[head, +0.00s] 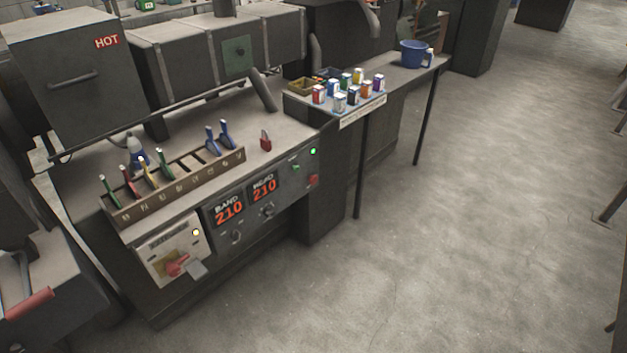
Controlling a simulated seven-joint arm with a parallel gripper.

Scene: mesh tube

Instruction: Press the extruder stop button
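The extruder's front control panel (291,194) faces the aisle below the worktop. A small red button (313,181), which looks like the stop button, sits at its right end. A lit green lamp (313,151) is above it, and a small green control (295,167) is to its upper left. The button is too small to tell whether it is pressed in. No label on it can be read. Nothing covers it in the head view. My gripper is not in view.
Two displays (229,208) read 210, with knobs below. A beige panel (158,246) at left has a red rotary switch (178,264). A slotted tool rack (180,187) stands above. The floor in front is clear.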

